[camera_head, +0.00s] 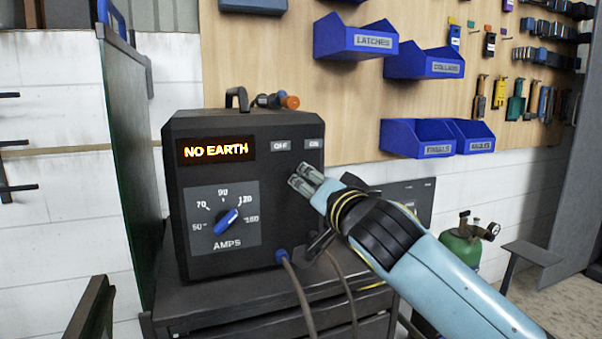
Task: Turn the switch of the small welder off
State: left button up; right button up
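The small welder (225,265) is a black box with a carry handle on a dark cabinet. Its orange display (215,149) reads NO EARTH. A blue knob (226,222) sits on the AMPS dial, pointing to the upper right. The OFF label (280,145) is left of the ON label (315,144). I cannot make out the switch; the area below the labels is partly covered by my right gripper (301,181). Its fingertips are close together at the welder's front right. I cannot tell whether they touch it or hold anything. My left gripper is not in view.
Cables (299,292) run from a blue plug low on the welder's front. A dark green panel (130,160) stands left of it. Blue bins (355,38) hang on the pegboard behind. A green gas bottle (461,246) stands to the right, beyond my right arm.

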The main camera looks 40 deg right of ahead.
aim_at(303, 177)
jog(key=x, duration=0.4)
jog(key=shift+w+p, duration=0.2)
jog(key=shift+p, duration=0.15)
jog(key=shift+d, duration=0.1)
grip_shut()
